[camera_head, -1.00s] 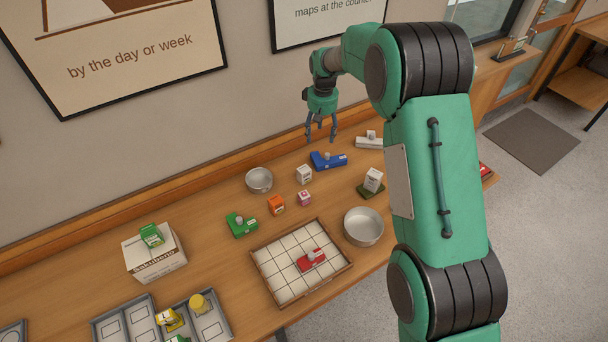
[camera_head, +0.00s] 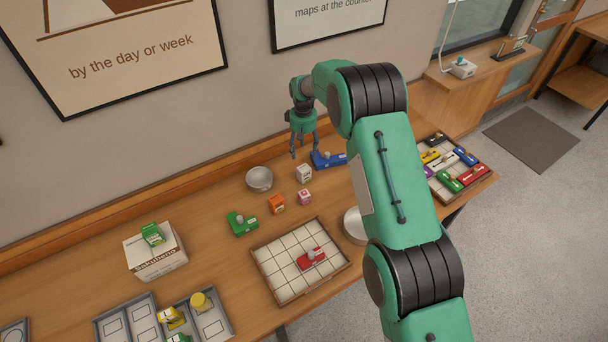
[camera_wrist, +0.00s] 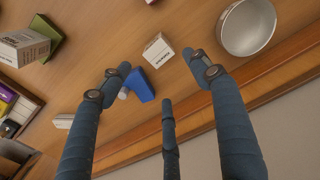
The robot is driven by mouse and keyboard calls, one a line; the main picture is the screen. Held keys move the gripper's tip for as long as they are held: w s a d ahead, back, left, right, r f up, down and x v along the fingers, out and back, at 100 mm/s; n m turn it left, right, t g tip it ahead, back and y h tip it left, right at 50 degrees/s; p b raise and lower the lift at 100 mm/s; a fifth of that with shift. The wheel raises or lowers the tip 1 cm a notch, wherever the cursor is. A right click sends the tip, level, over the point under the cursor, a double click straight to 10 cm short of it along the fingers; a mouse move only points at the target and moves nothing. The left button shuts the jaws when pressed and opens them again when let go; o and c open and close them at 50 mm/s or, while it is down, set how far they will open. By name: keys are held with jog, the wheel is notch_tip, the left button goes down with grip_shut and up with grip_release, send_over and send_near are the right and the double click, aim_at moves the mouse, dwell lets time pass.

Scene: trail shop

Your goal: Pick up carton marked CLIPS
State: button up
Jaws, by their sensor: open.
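No lettering reading CLIPS is legible, so I cannot tell which carton bears it. A small white carton (camera_head: 303,173) with dark print stands on the wooden table, and it also shows in the wrist view (camera_wrist: 157,50). An orange carton (camera_head: 276,203) and a pink carton (camera_head: 305,197) stand nearer the front. Another white carton (camera_wrist: 22,48) stands on a green piece in the wrist view; my arm hides it in the head view. My gripper (camera_head: 304,152) is open and empty, above the back of the table, fingers pointing down; it also shows in the wrist view (camera_wrist: 162,84).
A blue object (camera_head: 327,159) lies close to the white carton. A metal bowl (camera_head: 259,180) stands to its left. A gridded tray (camera_head: 282,262) holds a red object. A green object (camera_head: 242,224) lies on the table. A tray of coloured pieces (camera_head: 453,165) is at right.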

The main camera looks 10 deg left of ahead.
aim_at(304, 168)
jog(key=shift+f, duration=4.3)
jog(key=shift+d+f, duration=0.15)
jog(key=shift+f, duration=2.4)
jog(key=shift+s, duration=0.1)
jog(key=shift+c, duration=0.3)
grip_shut()
